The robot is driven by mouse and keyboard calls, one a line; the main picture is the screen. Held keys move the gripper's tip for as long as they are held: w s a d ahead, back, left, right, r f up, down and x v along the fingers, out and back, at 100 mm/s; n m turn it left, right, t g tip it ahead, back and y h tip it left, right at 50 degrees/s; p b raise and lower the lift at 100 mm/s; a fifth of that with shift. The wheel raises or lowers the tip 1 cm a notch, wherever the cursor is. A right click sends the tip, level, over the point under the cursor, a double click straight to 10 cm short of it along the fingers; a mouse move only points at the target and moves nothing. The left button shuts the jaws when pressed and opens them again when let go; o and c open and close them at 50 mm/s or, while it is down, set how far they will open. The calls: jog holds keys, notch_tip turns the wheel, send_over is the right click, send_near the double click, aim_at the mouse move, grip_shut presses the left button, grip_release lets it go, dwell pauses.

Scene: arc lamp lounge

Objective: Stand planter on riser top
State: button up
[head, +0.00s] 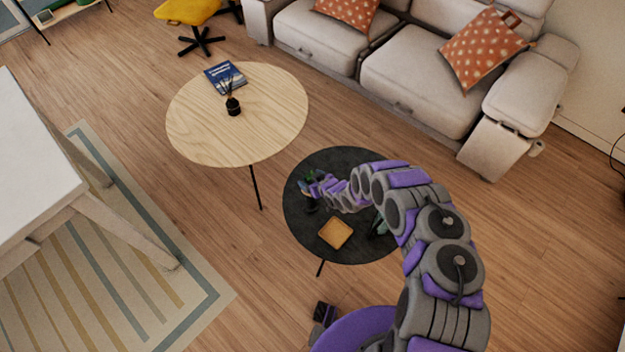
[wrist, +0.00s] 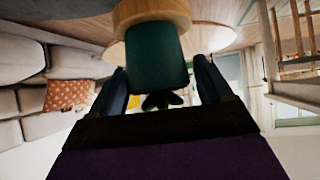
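The planter shows large in the wrist view as a teal pot (wrist: 155,58) with dark leaves, seen upside down. A round pale wood piece (wrist: 150,12) adjoins its base. My gripper (wrist: 160,80) has one finger close along each side of the pot and appears shut on it. In the head view my gripper (head: 316,186) is over the left part of the dark round table (head: 297,222), with green leaves (head: 307,176) beside it. Whether the pot touches the table is hard to tell. The tan, square-topped riser (head: 335,233) stands near the table's front edge, its top bare.
A light wood table (head: 200,130) behind holds a blue book (head: 225,77) and a dark diffuser (head: 233,106). A beige sofa (head: 410,90) is at the back right. A white table (head: 30,160) is at left. My arm hides part of the dark table's right side.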

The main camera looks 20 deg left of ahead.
jog(key=shift+o, duration=1.2)
jog(key=shift+a, duration=0.2)
jog(key=shift+d+r, duration=0.3)
jog(key=shift+d, duration=0.05)
jog(key=p+v, duration=0.2)
jog(key=v, duration=0.9)
jog(key=shift+s+d, duration=0.15)
jog(key=shift+s, duration=0.1)
jog(key=shift+r, duration=0.15)
